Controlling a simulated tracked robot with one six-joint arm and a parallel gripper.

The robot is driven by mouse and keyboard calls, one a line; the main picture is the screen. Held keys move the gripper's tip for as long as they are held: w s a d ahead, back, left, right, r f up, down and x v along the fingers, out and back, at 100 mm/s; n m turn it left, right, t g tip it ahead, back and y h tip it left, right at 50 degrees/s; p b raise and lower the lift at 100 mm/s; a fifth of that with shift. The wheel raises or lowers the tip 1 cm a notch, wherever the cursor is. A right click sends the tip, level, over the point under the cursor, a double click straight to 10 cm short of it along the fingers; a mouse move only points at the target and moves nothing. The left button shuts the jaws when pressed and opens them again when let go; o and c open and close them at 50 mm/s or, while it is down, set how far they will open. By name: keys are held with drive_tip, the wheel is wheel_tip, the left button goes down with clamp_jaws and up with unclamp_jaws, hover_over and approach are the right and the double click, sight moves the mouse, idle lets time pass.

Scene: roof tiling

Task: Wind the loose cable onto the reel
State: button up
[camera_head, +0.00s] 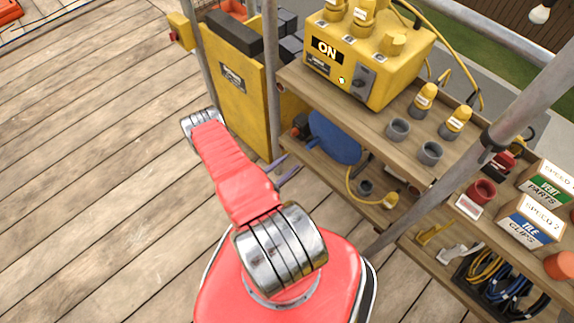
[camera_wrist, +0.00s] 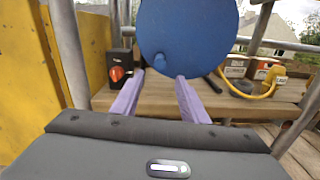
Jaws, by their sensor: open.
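A round blue disc, apparently the reel (camera_head: 334,138), stands upright at the lower shelf's left end. It fills the upper middle of the wrist view (camera_wrist: 188,35), with a small blue knob (camera_wrist: 159,64) near its lower edge. A yellow cable (camera_head: 349,184) with a yellow plug (camera_head: 390,201) lies to its right; it also shows in the wrist view (camera_wrist: 248,95). I cannot tell whether the cable joins the reel. My gripper (camera_wrist: 159,78) is open and empty. Its lavender fingers point toward the disc's lower edge, on either side of the knob; contact is unclear.
A black box with an orange-red knob (camera_wrist: 117,73) stands left of the disc. A yellow cabinet (camera_head: 240,85) and scaffold pole (camera_head: 271,75) are close on the left. A yellow "ON" box (camera_head: 350,75) sits on the shelf above. The wooden deck (camera_head: 90,190) at left is largely clear.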

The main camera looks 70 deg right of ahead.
drive_tip(key=w+a+r+m+g+y, duration=0.15)
drive_tip(key=w+r+m, duration=0.35)
drive_tip(key=r, duration=0.7)
drive_tip(key=w+r+m+g+y, duration=0.25)
drive_tip(key=w+r, duration=0.45)
drive_tip(key=r, duration=0.5)
drive_tip(key=w+a+r+m+t+y, duration=0.2)
drive_tip(key=a+r, duration=0.3)
drive_tip(key=r, duration=0.2)
drive_tip(key=w+a+r+m+t+y, duration=0.2)
drive_tip(key=a+r, duration=0.4)
drive_tip(key=r, duration=0.2)
drive_tip(key=s+a+r+t+y, duration=0.1)
drive_tip(key=a+r+t+y, duration=0.2)
drive_tip(key=a+r, duration=0.3)
drive_tip(key=s+a+r+t+y, duration=0.2)
drive_tip(key=a+r+t, duration=0.3)
drive_tip(key=a, duration=0.8)
drive_tip(key=s+a+r+t+y, duration=0.1)
drive_tip(key=a+r+t+y, duration=0.2)
drive_tip(key=a+r, duration=0.5)
drive_tip(key=shift+s+a+m+t+y, duration=0.25)
drive_tip(key=shift+a+m+t, duration=0.2)
drive_tip(key=shift+a+t, duration=0.6)
drive_tip(key=shift+a+g, duration=0.2)
drive_tip(key=shift+g, duration=0.05)
